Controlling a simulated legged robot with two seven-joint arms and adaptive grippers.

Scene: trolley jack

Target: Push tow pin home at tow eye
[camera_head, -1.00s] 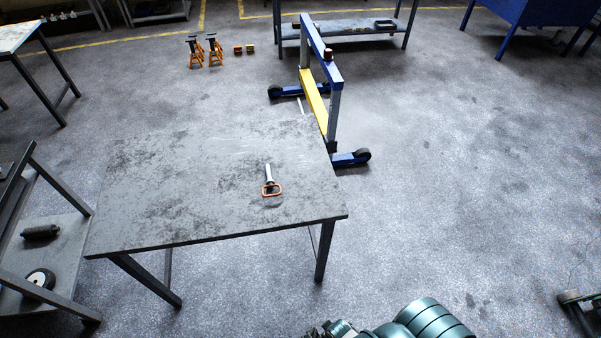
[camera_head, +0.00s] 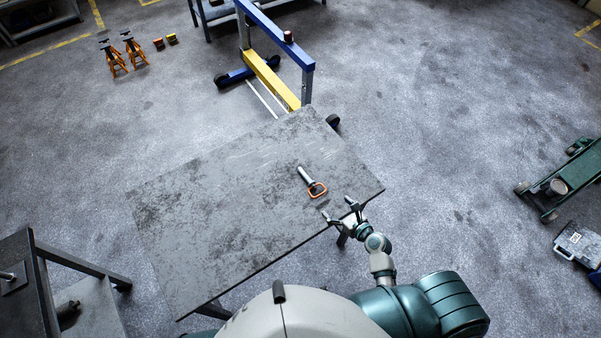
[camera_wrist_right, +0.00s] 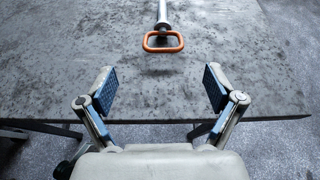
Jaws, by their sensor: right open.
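The tow pin (camera_head: 306,175), a grey metal shank with an orange loop handle (camera_head: 318,190), lies on the worn grey table near its right edge. My right gripper (camera_head: 341,211) is at the table's near right edge, just short of the handle. It is open and empty. In the right wrist view the gripper (camera_wrist_right: 160,88) has its fingers spread wide, and the orange handle (camera_wrist_right: 163,49) lies ahead, centred between them and apart from them. The pin's shank points away from me. I cannot make out a tow eye for certain. My left gripper is not in view.
The table (camera_head: 220,215) is otherwise bare. A blue and yellow wheeled frame (camera_head: 275,65) stands behind it. A green trolley jack (camera_head: 560,185) and a grey case (camera_head: 580,243) are on the floor at right. Orange jack stands (camera_head: 122,52) are at back left.

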